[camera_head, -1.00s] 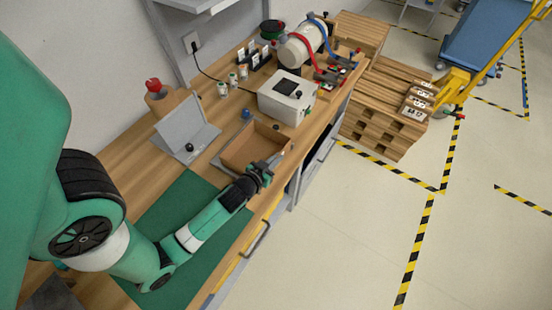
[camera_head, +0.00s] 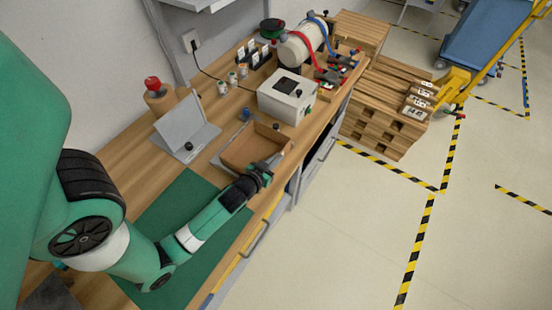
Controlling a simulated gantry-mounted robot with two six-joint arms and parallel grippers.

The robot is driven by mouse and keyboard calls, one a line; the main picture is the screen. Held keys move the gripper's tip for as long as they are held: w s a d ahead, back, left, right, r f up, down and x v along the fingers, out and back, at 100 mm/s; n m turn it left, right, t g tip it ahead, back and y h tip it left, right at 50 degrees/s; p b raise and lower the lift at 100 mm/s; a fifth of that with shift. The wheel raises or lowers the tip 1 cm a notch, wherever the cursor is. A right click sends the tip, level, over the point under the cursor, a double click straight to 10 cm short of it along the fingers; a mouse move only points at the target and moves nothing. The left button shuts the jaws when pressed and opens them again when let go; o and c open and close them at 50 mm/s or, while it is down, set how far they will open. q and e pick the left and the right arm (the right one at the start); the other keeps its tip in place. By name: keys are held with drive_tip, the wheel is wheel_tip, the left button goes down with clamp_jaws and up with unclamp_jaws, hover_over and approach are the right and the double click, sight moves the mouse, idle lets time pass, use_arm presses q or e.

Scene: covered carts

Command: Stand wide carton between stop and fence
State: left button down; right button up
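A brown open-topped box (camera_head: 236,163), possibly the wide carton, lies on the wooden bench; I cannot tell for certain whether it is a carton or a tray. My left gripper (camera_head: 273,163) is at its near right corner, low over the bench edge. The gap between the fingers is too small to see, and so is any contact with the box. A grey angled plate (camera_head: 182,120) stands left of the box, with a small black knob (camera_head: 189,146) at its front. I cannot tell which parts are the stop and the fence. My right gripper is out of view.
A green mat (camera_head: 165,215) lies under my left arm. A light grey box (camera_head: 284,97) stands behind the brown box. A red-topped button (camera_head: 153,84), small jars (camera_head: 232,79) and a white cylinder (camera_head: 300,45) stand farther back. Wooden pallets (camera_head: 385,110) stand beyond the bench.

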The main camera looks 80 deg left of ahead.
use_arm(q)
drive_tip(key=c, duration=1)
unclamp_jaws()
drive_tip(key=shift+o, duration=0.2)
drive_tip(key=v, duration=1)
drive_tip(key=shift+s+d, duration=0.2)
drive_tip(key=shift+d, duration=0.15)
drive_tip(key=shift+s+d+r, duration=0.2)
drive_tip(key=shift+s+r, duration=0.1)
drive_tip(key=shift+s, duration=0.05)
